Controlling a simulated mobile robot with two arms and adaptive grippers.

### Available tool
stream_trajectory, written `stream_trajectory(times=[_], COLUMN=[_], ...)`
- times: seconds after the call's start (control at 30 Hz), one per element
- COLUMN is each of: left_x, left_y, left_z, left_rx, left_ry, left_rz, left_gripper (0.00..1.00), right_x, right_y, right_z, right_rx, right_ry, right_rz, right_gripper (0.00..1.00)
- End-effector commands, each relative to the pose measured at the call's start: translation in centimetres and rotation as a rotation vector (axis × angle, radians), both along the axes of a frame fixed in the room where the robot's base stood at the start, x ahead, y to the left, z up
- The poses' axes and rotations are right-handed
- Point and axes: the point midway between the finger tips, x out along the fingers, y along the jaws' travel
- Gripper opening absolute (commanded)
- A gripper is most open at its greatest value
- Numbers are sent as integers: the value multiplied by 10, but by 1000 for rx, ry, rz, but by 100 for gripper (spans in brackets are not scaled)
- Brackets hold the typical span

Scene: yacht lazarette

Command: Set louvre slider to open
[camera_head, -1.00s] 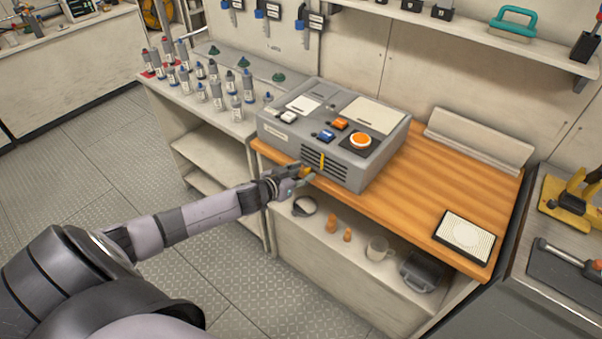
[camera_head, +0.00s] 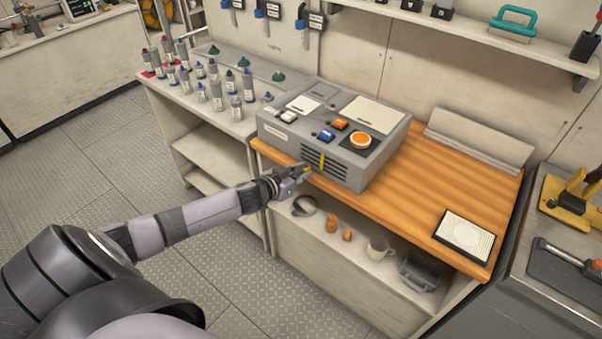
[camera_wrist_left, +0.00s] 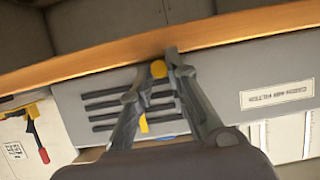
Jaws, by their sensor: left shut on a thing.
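The grey machine (camera_head: 290,158) stands on the wooden worktop, with dark louvre slats (camera_head: 335,165) on its front face. A yellow strip (camera_head: 322,161) runs upright across the slats. My left gripper (camera_head: 303,170) is at the lower left of the slats. In the left wrist view its fingers (camera_wrist_left: 159,66) are shut on the yellow slider knob (camera_wrist_left: 158,69), beside the slats (camera_wrist_left: 110,104) and close to the wooden edge. A lower bit of yellow (camera_wrist_left: 143,122) shows between the fingers. My right gripper is not in view.
Bottles (camera_head: 217,95) stand on the bench to the left. A mug (camera_head: 379,248) and a dark case (camera_head: 422,270) sit on the shelf below.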

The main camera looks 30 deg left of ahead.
Motion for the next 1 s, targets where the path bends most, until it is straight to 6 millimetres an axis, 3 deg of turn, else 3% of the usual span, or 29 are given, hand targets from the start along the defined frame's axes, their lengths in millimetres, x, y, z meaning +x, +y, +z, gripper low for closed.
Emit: stream_trajectory(times=[0.43, 0.8, 1.0], left_x=[0, -6, -7], left_y=[-3, -79, -92], left_z=[0, 0, 0], left_rx=[-1, -7, 0], left_ry=[0, 0, 1], left_rz=[-1, -1, 1], left_gripper=[0, 0, 0], right_x=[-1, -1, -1], right_y=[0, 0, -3], right_z=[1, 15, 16], right_rx=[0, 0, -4], right_ry=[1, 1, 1], right_rz=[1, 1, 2], right_gripper=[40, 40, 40])
